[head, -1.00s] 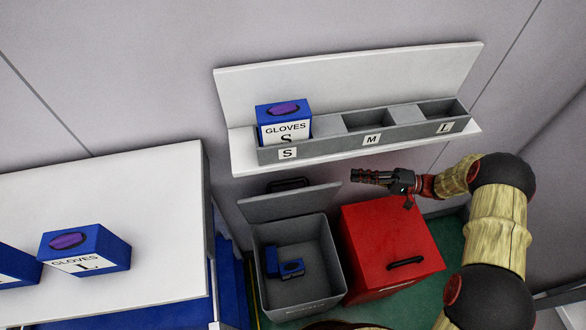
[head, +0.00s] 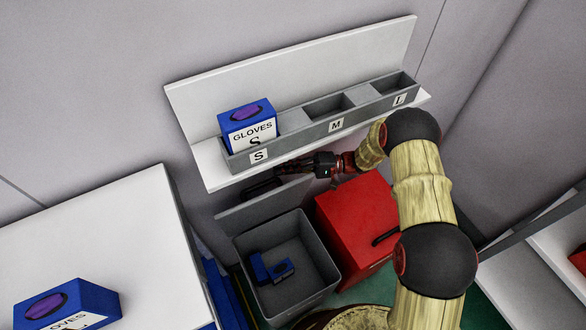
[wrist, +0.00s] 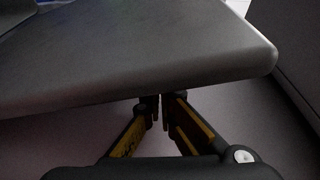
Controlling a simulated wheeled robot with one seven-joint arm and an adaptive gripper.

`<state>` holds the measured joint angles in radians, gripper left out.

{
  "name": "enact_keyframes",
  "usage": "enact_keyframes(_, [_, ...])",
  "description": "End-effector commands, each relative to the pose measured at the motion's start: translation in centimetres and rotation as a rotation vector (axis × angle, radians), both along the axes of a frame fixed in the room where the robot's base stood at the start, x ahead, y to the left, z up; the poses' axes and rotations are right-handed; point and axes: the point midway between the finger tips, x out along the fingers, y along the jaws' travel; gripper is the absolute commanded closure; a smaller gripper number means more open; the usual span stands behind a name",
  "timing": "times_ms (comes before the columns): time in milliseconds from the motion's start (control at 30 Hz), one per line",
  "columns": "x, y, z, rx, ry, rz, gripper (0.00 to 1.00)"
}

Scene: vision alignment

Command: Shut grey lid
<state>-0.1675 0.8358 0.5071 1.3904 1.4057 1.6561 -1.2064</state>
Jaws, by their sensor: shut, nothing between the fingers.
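The grey lid (head: 265,205) stands open, tilted up at the back of the grey bin (head: 247,262). Its black handle (head: 262,187) shows on the far side of its upper edge. My gripper (head: 282,168) is shut and empty, just beyond the lid's upper right edge and below the shelf. In the wrist view a grey panel, apparently the lid (wrist: 140,58), fills the upper part. The shut fingertips (wrist: 160,98) are by its lower edge in that picture; I cannot tell whether they touch it.
The bin holds blue pieces (head: 270,268). A red bin (head: 355,225) with a shut lid stands to its right. Above is a shelf with a grey divider (head: 325,130) and a blue S glove box (head: 247,125). A white table (head: 110,235) bears another glove box (head: 68,303).

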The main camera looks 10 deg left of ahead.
Motion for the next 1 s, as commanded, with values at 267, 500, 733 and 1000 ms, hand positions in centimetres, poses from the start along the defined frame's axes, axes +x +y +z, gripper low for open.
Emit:
enact_keyframes(267, [-0.3,0.8,0.0,0.0,0.001,0.0,1.0])
enact_keyframes(500, [-0.5,0.7,0.0,0.0,0.001,0.0,1.0])
enact_keyframes(733, [-3.6,-2.1,-0.1,-0.001,0.004,-0.002,1.0])
enact_keyframes(1000, [-6.3,-4.2,-0.7,0.0,0.001,0.0,1.0])
